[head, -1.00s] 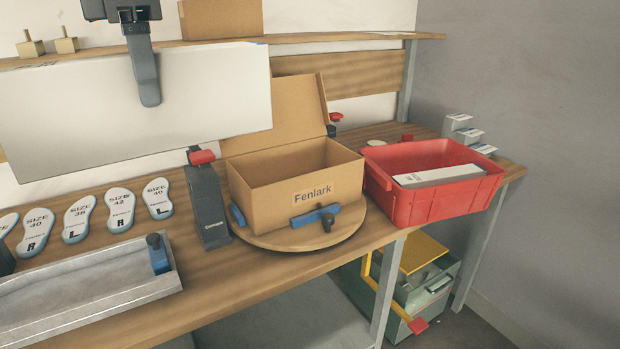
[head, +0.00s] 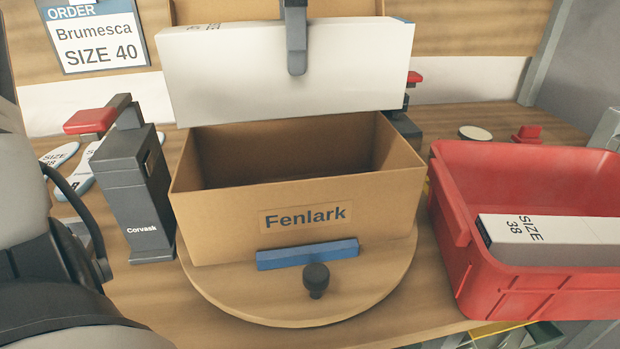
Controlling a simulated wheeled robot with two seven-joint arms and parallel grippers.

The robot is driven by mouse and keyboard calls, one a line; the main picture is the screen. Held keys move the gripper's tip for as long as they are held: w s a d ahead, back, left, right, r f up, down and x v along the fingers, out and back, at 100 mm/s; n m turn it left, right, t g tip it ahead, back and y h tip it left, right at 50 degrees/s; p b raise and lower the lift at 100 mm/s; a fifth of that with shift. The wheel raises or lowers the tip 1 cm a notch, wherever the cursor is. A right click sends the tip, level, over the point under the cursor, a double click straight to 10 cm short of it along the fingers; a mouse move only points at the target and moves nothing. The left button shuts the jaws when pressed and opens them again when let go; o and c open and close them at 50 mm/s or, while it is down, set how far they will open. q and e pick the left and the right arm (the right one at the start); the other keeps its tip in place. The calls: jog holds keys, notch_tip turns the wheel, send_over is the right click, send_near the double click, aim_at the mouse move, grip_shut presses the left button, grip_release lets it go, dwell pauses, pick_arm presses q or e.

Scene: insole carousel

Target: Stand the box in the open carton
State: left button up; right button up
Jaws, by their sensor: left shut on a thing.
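A long white box (head: 350,75) hangs level above the rear of the open carton. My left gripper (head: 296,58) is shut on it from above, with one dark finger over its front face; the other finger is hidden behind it. The brown carton (head: 228,222), marked "Fenlark", stands open at the top, and the part of its inside that shows looks empty. The carton sits on a round wooden turntable (head: 370,290) behind a blue stop bar (head: 307,254). My right gripper is not in view.
A black "Corvask" device (head: 135,205) with a red top stands close left of the carton. A red bin (head: 540,280) holding a white "SIZE 38" box (head: 550,240) stands at the right. A "Brumesca SIZE 40" order card (head: 97,37) is at the back left.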

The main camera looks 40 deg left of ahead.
aim_at(293, 84)
pick_arm(q)
notch_tip(293, 84, down, 17)
jog(key=shift+b, duration=0.75)
jog(key=o, duration=1.1)
jog(key=shift+c, duration=0.2)
notch_tip(293, 84, up, 12)
jog(key=shift+s+r+p, duration=0.1)
jog(key=shift+p, duration=0.35)
